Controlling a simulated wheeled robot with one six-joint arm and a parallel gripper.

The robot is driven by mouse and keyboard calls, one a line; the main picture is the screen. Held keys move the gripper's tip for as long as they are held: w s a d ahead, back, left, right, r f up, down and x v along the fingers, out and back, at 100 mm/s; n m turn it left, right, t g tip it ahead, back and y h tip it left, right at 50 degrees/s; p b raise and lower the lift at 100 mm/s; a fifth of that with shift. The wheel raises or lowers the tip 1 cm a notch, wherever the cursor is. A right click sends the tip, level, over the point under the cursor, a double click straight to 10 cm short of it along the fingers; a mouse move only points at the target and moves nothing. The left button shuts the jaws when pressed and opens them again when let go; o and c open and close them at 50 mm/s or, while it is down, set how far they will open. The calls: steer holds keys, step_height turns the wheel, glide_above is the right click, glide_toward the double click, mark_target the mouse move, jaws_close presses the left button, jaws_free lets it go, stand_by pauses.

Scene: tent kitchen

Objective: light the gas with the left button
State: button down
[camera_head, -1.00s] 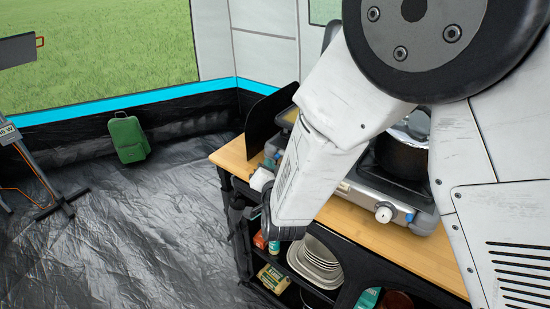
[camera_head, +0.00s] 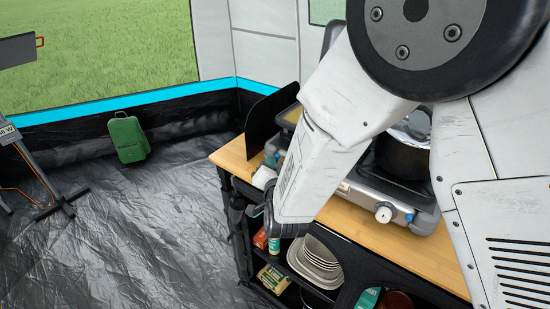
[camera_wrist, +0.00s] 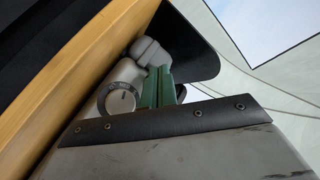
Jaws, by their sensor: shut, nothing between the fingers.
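The gas stove (camera_head: 363,196) stands on the wooden counter, partly hidden behind my arm. Its right knob (camera_head: 383,213) shows on the front panel; the left end of the panel is hidden in the head view. In the wrist view a round grey knob (camera_wrist: 119,99) sits on a light panel beside the counter edge; it appears to be the left one. My gripper (camera_wrist: 158,86) shows there as two green fingers, shut and empty. The fingers are just right of that knob in the picture; I cannot tell whether they touch it.
The wooden counter (camera_head: 233,158) runs along the stove's front. A pot (camera_head: 403,155) stands on the stove and a dark upright panel (camera_head: 268,125) at the counter's far left. Plates (camera_head: 315,262) fill a shelf below.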

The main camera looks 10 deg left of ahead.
steer(key=shift+w+d, duration=0.15)
steer(key=shift+w, duration=0.25)
stand_by(0.6)
steer(key=shift+s, duration=0.1)
steer(key=shift+s+a, duration=0.35)
steer(key=shift+s, duration=0.35)
steer(key=s, duration=0.1)
steer(key=s+a, duration=0.1)
steer(key=s, duration=0.1)
steer(key=s+a, duration=0.1)
steer(key=shift+s, duration=0.3)
stand_by(0.7)
